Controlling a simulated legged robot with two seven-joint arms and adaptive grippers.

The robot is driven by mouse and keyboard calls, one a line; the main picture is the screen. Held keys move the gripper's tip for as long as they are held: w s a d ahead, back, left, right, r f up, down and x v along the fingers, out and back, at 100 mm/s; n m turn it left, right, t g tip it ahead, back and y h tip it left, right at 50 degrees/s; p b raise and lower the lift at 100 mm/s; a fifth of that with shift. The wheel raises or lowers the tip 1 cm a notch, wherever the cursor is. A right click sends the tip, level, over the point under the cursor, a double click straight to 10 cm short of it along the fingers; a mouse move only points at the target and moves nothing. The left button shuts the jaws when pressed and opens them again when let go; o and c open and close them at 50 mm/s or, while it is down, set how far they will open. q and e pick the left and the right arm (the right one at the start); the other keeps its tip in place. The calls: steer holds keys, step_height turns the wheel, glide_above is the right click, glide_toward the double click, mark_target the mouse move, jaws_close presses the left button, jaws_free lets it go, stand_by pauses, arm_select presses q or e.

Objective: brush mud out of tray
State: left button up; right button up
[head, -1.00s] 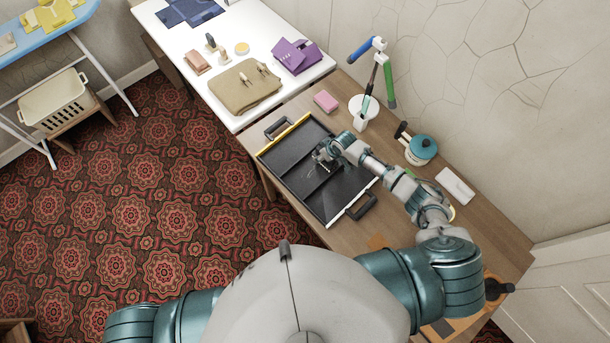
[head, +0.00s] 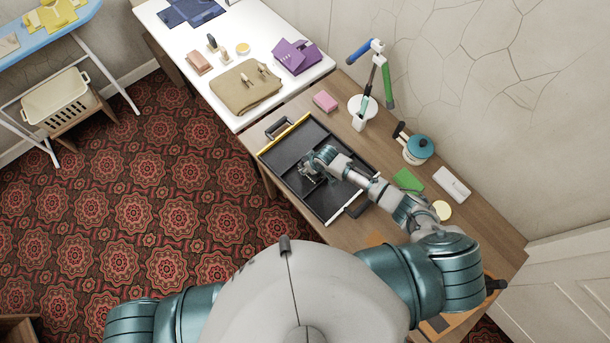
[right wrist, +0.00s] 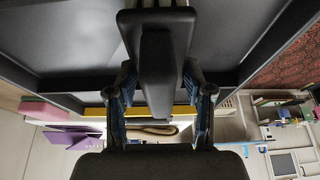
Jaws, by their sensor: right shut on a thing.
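The black tray (head: 285,160) lies on the wooden bench, with a yellow far edge, raised ribs and a handle at each end. My right gripper (head: 310,172) is low over the middle of the tray. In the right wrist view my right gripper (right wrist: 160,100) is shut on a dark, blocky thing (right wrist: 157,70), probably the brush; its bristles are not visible. The tray floor (right wrist: 70,40) fills the upper part of that view. I cannot make out mud clearly. My left gripper is out of view.
A pink sponge (head: 325,101), a lamp-like stand (head: 362,108), a teal-lidded pot (head: 418,149), a green cloth (head: 408,181) and a white box (head: 452,184) line the bench's wall side. A white table (head: 228,118) adjoins the far end.

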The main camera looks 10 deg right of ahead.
steer(key=shift+s+a, duration=0.5)
steer(key=shift+a, duration=0.2)
steer(key=shift+w+r, duration=0.1)
steer(key=shift+r, duration=0.65)
steer(key=shift+r, duration=0.1)
steer(key=shift+r, duration=1.35)
steer(key=shift+r, duration=0.1)
steer(key=shift+r, duration=1.9)
